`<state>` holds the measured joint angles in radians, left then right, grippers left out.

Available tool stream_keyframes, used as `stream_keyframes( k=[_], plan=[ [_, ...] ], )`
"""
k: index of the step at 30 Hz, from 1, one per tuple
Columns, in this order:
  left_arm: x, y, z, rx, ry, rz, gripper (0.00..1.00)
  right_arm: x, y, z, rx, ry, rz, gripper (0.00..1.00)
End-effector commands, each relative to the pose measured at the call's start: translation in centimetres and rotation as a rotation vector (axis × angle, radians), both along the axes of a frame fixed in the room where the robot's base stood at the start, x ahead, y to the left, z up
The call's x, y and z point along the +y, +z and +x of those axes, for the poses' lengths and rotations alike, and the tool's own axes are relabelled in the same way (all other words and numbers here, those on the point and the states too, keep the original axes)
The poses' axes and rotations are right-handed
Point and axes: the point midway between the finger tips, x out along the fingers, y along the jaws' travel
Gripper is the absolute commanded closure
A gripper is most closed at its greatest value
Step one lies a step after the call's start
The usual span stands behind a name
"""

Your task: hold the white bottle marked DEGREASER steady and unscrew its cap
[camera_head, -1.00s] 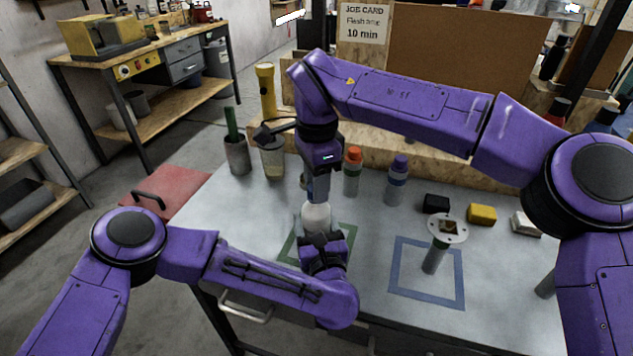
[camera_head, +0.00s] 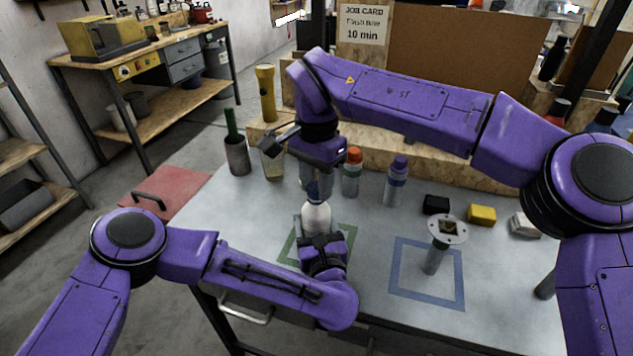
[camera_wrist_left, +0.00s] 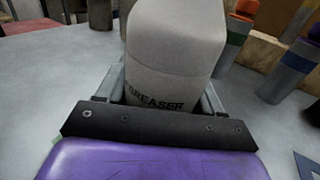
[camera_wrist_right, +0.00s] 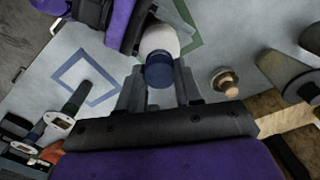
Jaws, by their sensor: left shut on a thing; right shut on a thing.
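The white bottle (camera_head: 316,217) stands upright at the green outlined square (camera_head: 347,238) on the table. In the left wrist view its side (camera_wrist_left: 175,50) shows the letters "GREASER"; the rest of the word is hidden. My left gripper (camera_wrist_left: 160,92) is shut on the bottle's body, with a finger on each side. My right gripper (camera_head: 318,190) points down from above the bottle. In the right wrist view its fingers are shut on the dark blue cap (camera_wrist_right: 159,73), which sits on top of the bottle. I cannot tell how loose the cap is.
A red-capped bottle (camera_head: 352,175) and a purple-capped bottle (camera_head: 397,182) stand behind. A round-topped stand (camera_head: 436,255) is in the blue outlined square (camera_head: 398,292). Black (camera_head: 436,204) and yellow (camera_head: 481,215) blocks lie to the right. A dark cup (camera_head: 237,157) stands back left.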

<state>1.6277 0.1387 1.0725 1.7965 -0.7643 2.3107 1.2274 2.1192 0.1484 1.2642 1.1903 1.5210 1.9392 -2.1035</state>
Motion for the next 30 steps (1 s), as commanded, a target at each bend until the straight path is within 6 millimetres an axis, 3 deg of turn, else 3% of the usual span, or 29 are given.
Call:
stream_keyframes(
  k=[25,30],
  plan=[
    [0.0,0.0,0.0,0.0,0.0,0.0,1.0,0.0,2.1,0.0,0.0,-0.001,0.0,1.0],
    [0.0,0.0,0.0,0.0,0.0,0.0,1.0,0.0,4.6,0.0,-0.003,-0.002,0.0,1.0]
  ],
)
